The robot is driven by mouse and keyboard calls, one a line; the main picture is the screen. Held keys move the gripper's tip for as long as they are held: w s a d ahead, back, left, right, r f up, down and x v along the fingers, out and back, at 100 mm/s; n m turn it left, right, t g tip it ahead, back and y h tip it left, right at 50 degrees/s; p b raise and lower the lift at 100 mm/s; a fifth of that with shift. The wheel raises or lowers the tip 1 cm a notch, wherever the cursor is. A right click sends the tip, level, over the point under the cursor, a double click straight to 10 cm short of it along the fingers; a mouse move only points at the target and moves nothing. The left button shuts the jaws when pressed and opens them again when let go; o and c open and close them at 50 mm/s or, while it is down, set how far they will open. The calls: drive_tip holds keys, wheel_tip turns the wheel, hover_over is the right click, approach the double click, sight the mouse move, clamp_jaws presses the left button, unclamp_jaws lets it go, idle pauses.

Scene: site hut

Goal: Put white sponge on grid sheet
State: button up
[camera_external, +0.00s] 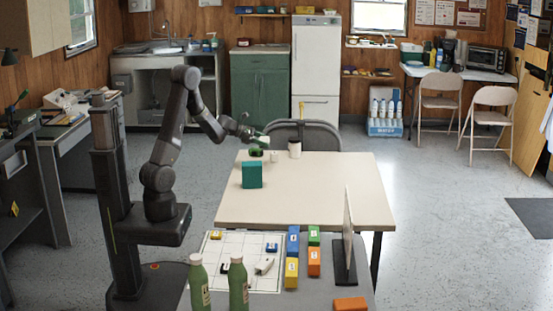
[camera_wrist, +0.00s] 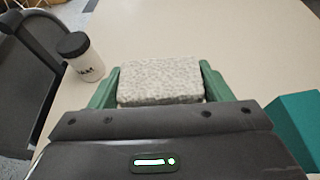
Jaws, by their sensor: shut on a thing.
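The white sponge (camera_wrist: 160,80) is a pale, speckled block between the green fingers of my gripper (camera_wrist: 160,92) in the wrist view. My gripper is shut on it from both sides. In the external view my gripper (camera_external: 260,138) is above the far part of the beige table, and the sponge is too small there to make out clearly. The white grid sheet (camera_external: 241,250) lies on the grey front table, well away from my gripper. A yellow block (camera_external: 216,235), a blue block (camera_external: 271,248), a black item and a white item (camera_external: 264,266) lie on it.
A teal box (camera_external: 252,175) and a white jar with a black lid (camera_external: 295,148) stand on the beige table (camera_external: 320,190). Two green bottles (camera_external: 238,284) stand before the sheet. Coloured boxes (camera_external: 292,270) and an upright panel (camera_external: 348,235) are right of it.

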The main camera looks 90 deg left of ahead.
wheel_tip(320, 180, up, 3)
drive_tip(key=shift+w+d+f, duration=0.1)
drive_tip(key=shift+d+f, duration=0.05)
drive_tip(key=shift+f, duration=0.05)
drive_tip(key=w+d+m+h+b, duration=0.1)
drive_tip(key=w+d+m+h, duration=0.15)
drive_tip(key=w+d, duration=0.45)
drive_tip(key=w+d+m+h, duration=0.2)
drive_tip(key=w+d+h, duration=0.1)
drive_tip(key=d, duration=0.7)
drive_tip(key=w+d+m+g+h+b, duration=0.2)
drive_tip(key=d+m+g+h, duration=0.25)
drive_tip(key=d, duration=1.85)
drive_tip(key=m+g+h+b, duration=0.2)
drive_tip(key=m+g+h, duration=0.2)
drive_tip(key=m+g, duration=0.5)
hover_over(229, 255)
wheel_tip(229, 255, down, 4)
wheel_tip(229, 255, down, 11)
drive_tip(key=b, duration=0.3)
drive_tip(key=shift+f, duration=0.1)
